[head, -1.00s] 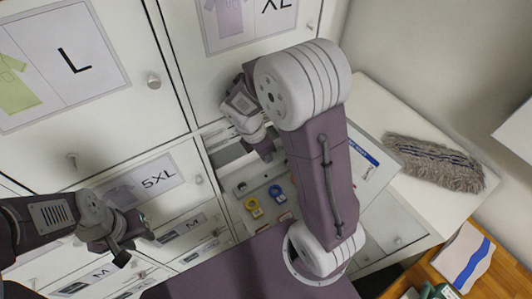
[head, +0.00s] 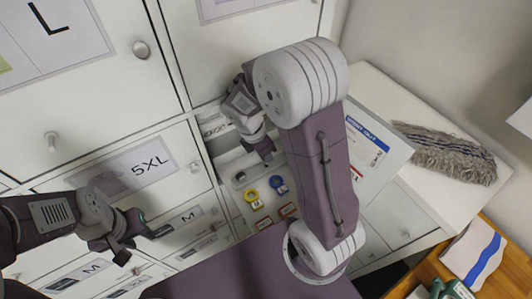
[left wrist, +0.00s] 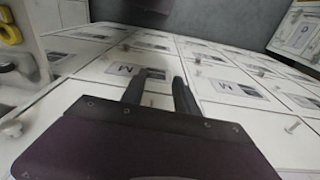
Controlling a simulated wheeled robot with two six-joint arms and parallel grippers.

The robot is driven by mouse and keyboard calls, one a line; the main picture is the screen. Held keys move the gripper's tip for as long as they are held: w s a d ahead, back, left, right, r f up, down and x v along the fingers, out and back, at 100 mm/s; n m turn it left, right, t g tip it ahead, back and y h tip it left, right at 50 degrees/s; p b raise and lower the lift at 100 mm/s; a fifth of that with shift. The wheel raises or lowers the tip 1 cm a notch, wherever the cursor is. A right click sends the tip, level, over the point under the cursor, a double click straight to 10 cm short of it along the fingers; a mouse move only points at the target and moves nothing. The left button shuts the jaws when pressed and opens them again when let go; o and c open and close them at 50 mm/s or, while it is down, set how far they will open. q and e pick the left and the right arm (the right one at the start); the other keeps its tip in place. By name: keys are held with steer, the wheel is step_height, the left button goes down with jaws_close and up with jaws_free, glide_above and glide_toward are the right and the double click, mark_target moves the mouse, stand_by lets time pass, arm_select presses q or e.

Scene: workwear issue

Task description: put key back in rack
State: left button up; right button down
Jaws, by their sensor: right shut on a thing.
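A pale board (head: 236,212), which looks like the key rack, stands beyond my right arm. A yellow key tag (head: 251,196) and a blue key tag (head: 277,186) show on it, with red-edged tags (head: 288,211) lower down. My right gripper (head: 267,160) is shut at the board's upper end; what it holds, likely the key, is too small and hidden to make out. My left gripper (head: 132,245) is open and empty in front of the lower locker doors. Its spread fingers show in the left wrist view (left wrist: 158,90).
White locker doors (head: 95,90) with knobs fill the left and back. A grey mop head (head: 445,155) lies on a white top at the right. A blue-striped packet (head: 472,255) lies on a wooden surface at the lower right. A printed sheet (head: 372,150) stands beside my right arm.

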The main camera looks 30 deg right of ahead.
steer(key=shift+p, duration=0.65)
stand_by(1.2)
steer(key=shift+s+f+b, duration=0.1)
steer(key=shift+f+b, duration=0.6)
steer(key=shift+f, duration=0.9)
stand_by(3.3)
steer(key=c, duration=1.4)
jaws_free()
steer(key=v, duration=0.9)
